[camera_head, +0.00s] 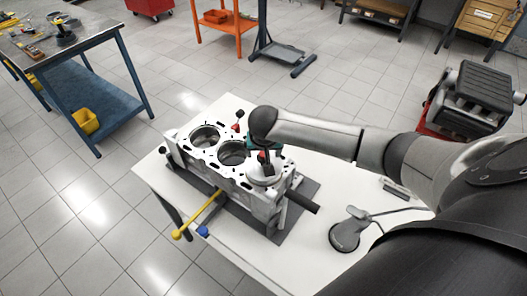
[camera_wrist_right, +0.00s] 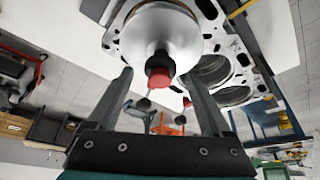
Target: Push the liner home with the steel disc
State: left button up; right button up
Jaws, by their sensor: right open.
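The engine block (camera_head: 232,188) lies on the white table, with two open round bores (camera_head: 205,136) in its top. The steel disc (camera_head: 264,176) sits at the block's near right end, and shows large in the right wrist view (camera_wrist_right: 160,32). A dark stem with a red knob (camera_wrist_right: 159,78) rises from the disc. My right gripper (camera_wrist_right: 158,88) is open, its fingers on either side of the stem and apart from it. My left gripper is out of view.
A round grey tool (camera_head: 345,236) lies on the table's right part. A blue workbench (camera_head: 90,90) stands at left, and an orange stand (camera_head: 222,22) behind.

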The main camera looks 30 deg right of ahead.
jog(key=v, duration=1.5)
jog(key=shift+p, duration=0.45)
jog(key=shift+a+r, duration=0.1)
